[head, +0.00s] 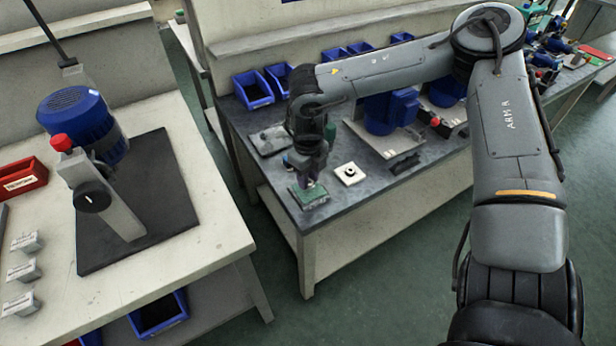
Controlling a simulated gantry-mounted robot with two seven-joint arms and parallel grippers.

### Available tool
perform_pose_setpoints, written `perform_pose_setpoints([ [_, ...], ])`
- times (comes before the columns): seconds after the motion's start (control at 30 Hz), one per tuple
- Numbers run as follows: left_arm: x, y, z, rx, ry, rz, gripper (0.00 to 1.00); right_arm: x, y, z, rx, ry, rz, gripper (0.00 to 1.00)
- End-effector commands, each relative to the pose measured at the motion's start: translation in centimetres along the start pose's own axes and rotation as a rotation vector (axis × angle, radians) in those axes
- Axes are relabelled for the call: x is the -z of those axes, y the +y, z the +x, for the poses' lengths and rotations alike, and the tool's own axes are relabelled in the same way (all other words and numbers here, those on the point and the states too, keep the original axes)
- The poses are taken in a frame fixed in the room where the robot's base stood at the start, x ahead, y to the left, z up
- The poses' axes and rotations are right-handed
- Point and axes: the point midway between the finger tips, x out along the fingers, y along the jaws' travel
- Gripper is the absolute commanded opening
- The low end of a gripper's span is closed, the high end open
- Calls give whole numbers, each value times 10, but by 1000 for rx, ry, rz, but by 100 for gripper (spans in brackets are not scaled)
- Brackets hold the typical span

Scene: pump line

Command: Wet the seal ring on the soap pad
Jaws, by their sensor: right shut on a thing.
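The soap pad (310,197) is a green pad in a dark tray at the front left corner of the grey-topped bench. My right gripper (313,182) points down directly over the pad, its tips at or just above the green surface; I cannot tell whether they touch. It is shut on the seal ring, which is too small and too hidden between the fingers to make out. A white square block (349,174) with a small dark round feature on top stands just right of the pad. My left gripper is not in view.
Blue motors (390,110) on plates stand behind and right of the pad. A flat grey plate (270,139) lies behind it, blue bins (253,90) along the back. A dark bracket (404,163) lies to the right. A separate bench (200,250) with a blue pump stands left, across a gap.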

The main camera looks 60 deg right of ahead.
Motion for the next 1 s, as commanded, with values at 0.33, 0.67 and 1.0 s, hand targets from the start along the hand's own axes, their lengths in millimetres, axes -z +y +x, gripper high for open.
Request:
perform_pose_setpoints([
  [0.33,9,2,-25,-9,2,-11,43,0,0,-33,-1,-1,-1,5],
  [0.67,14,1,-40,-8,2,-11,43,0,0,-53,0,0,-1,5],
  [1.0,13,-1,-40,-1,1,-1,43,0,0,-53,0,0,-1,5],
])
